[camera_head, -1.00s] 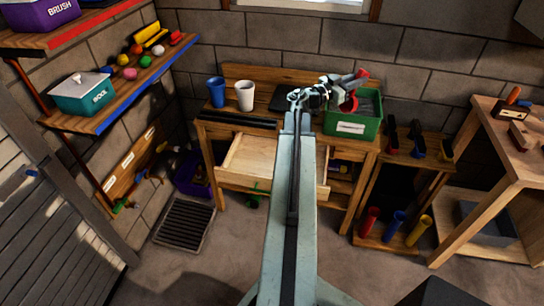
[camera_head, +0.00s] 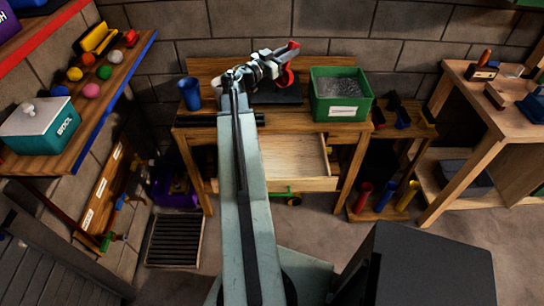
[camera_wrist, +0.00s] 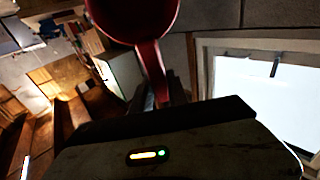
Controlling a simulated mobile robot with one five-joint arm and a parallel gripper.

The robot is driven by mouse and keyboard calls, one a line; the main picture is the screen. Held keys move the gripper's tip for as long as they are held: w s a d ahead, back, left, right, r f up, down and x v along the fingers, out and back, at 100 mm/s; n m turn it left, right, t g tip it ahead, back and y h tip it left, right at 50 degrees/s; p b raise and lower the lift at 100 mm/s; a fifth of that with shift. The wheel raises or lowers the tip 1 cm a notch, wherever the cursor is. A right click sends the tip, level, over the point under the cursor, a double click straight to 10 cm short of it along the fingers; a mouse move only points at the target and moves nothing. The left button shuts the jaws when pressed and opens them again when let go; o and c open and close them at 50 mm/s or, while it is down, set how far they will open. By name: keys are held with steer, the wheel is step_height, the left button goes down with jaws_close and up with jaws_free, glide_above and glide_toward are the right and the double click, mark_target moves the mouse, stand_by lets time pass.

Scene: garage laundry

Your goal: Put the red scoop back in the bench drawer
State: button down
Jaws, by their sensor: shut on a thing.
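My gripper (camera_head: 280,58) is shut on the red scoop (camera_head: 288,76) and holds it above the bench's back part, left of the green bin. In the wrist view the red scoop (camera_wrist: 150,55) fills the top middle, its bowl cut by the frame edge and its handle running down between the jaws. The bench drawer (camera_head: 300,184) is pulled open below the bench top. Its visible inside looks empty. My arm hides the drawer's left part.
A green bin (camera_head: 340,112) of grey material stands on the bench (camera_head: 270,122). A dark flat item (camera_head: 286,95) lies beside it, and a blue cup (camera_head: 190,93) stands at the left. A shelf with colored balls (camera_head: 90,90) is at left, a wooden table (camera_head: 480,130) at right.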

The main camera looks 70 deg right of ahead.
step_height(320, 180, down, 6)
steer(key=s+m+g+y+b, duration=0.1)
steer(key=s+y, duration=0.2)
steer(key=m+t+y+b, duration=0.5)
steer(key=m+y, duration=0.2)
steer(key=y, duration=0.5)
glide_above(277, 166)
steer(key=w, duration=0.2)
step_height(277, 166, down, 24)
steer(key=f+b, duration=1)
steer(key=shift+s+a+f, duration=0.15)
steer(key=shift+a+f, duration=0.05)
steer(key=shift+a, duration=0.15)
steer(key=shift+r, duration=0.15)
steer(key=c, duration=1.3)
jaws_free()
